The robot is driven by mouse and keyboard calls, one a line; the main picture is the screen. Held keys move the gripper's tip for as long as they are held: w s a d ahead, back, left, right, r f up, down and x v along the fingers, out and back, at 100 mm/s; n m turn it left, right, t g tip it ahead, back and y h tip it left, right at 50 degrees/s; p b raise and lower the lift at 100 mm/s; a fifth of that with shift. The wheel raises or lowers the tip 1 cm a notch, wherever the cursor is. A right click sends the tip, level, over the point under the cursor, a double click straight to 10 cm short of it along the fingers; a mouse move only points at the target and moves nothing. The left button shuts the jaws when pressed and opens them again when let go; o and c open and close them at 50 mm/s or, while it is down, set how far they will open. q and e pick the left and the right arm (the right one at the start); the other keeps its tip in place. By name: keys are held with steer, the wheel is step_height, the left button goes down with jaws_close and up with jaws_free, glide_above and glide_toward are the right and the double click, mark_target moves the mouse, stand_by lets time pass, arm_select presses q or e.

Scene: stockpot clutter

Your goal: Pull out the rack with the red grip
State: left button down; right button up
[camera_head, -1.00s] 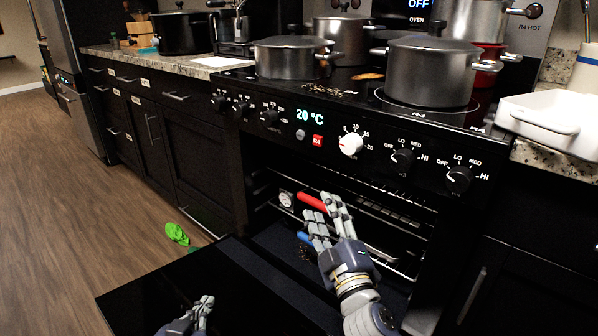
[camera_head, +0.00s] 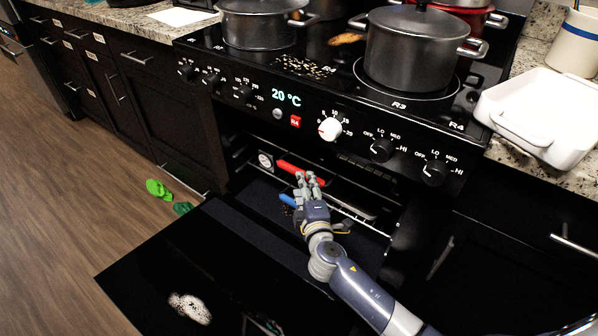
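The oven stands open with its door (camera_head: 150,265) folded down. Inside, a rack with a red grip (camera_head: 290,168) on its front bar sits above a blue grip (camera_head: 288,200). My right gripper (camera_head: 309,182) reaches in from the lower right. Its fingertips overlap the lower edge of the red grip in the picture. The fingers look close together, but I cannot tell whether they are closed around the grip. The gripper hides part of the red grip and the blue grip's right end. My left gripper is not clearly in view.
Pots, including a large one (camera_head: 412,50), stand on the cooktop. A white dish (camera_head: 545,110) is on the right counter. A green item (camera_head: 158,189) lies on the floor left of the door. A whitish patch (camera_head: 190,308) shows on the door. The left floor is mostly clear.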

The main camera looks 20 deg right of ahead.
steer(key=w, duration=0.3)
steer(key=w+f+b, duration=0.1)
steer(key=w, duration=0.1)
steer(key=shift+w+d, duration=0.25)
steer(key=shift+d, duration=0.05)
arm_select(q)
steer(key=shift+w+v, duration=0.2)
steer(key=shift+v, duration=2)
arm_select(e)
steer(key=shift+w, duration=0.6)
jaws_close()
